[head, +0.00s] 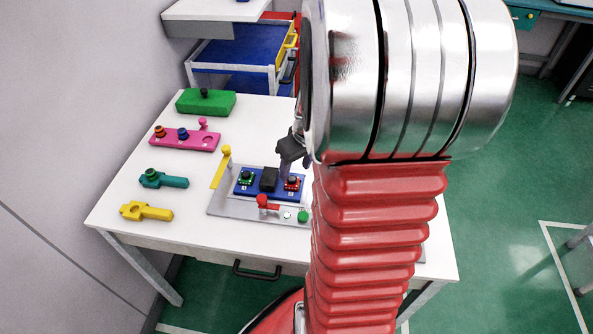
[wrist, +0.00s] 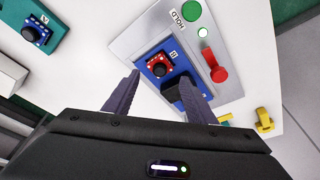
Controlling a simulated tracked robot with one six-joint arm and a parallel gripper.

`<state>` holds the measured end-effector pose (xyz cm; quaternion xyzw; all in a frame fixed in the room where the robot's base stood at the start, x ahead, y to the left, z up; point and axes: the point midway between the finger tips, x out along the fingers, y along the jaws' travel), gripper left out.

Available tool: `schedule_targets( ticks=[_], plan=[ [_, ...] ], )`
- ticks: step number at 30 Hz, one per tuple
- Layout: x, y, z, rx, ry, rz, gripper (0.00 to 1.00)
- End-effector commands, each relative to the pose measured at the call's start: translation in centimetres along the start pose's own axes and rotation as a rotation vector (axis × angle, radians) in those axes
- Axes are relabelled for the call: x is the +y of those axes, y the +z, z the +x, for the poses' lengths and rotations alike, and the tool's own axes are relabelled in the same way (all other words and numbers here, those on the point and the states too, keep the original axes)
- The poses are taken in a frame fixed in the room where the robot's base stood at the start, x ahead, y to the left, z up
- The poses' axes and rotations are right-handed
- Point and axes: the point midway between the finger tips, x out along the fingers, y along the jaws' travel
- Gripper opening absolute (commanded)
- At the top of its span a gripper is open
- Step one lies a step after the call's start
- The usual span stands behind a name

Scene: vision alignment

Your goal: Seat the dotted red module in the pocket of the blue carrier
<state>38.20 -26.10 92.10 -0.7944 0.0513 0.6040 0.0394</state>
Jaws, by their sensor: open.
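The blue carrier (head: 262,194) lies on a grey plate on the white table. The red module (head: 292,182) with a dark round lens sits at the carrier's right end; I cannot tell whether it is fully down in a pocket. In the wrist view the red module (wrist: 157,67) shows pale dots and sits on the blue carrier (wrist: 147,74), beside a black block (wrist: 174,89). My gripper (head: 290,158) is above the red module in the head view. In the wrist view my gripper (wrist: 160,76) is open, with its two fingers apart and nothing seen held.
A green module (head: 244,180) is at the carrier's left end. Pink, teal, yellow and green pieces stand left. A teal part (wrist: 42,46) lies apart.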

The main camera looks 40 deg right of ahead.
Motion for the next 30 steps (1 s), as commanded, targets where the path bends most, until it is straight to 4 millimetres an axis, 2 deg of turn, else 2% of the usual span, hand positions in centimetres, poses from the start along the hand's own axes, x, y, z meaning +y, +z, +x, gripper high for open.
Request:
schedule_targets(
  ticks=[9,13,18,30],
  plan=[
    [0.1,-0.1,-4.8,0.003,0.003,0.000,0.51],
    [0.1,0.0,-6.2,0.002,0.002,0.000,0.51],
    [0.0,0.0,-7.0,0.000,0.001,0.000,0.51],
    [0.0,0.0,-7.0,-0.001,0.001,0.000,0.51]
  ],
)
